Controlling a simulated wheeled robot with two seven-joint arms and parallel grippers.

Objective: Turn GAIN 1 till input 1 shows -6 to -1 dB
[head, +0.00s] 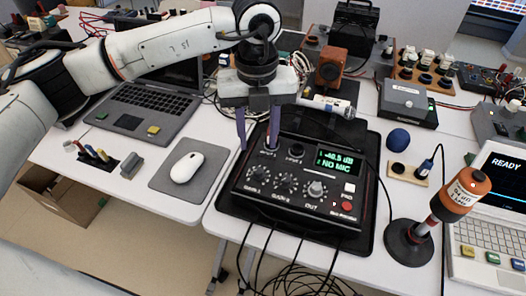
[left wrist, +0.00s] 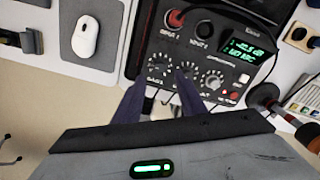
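The black audio box (head: 240,190) lies on a dark mat on the white table. Its GAIN 1 knob (head: 258,173) is at the left of the front row, beside GAIN 2 (head: 286,181) and the OUT knob (head: 316,189). The green display (head: 339,161) reads a negative dB value, blurred, with NO MIC below. My left gripper (head: 258,147) points down over the box's left rear part, fingers apart and empty. In the left wrist view its fingers (left wrist: 160,88) show just below GAIN 1 (left wrist: 158,72) and GAIN 2 (left wrist: 186,70). My right gripper is not in view.
A microphone (head: 328,106) lies behind the box. A mouse (head: 187,167) on its pad and a laptop (head: 140,110) are at left. An orange-topped stand (head: 408,243) and a white laptop (head: 490,235) are at right. Cables hang over the front edge.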

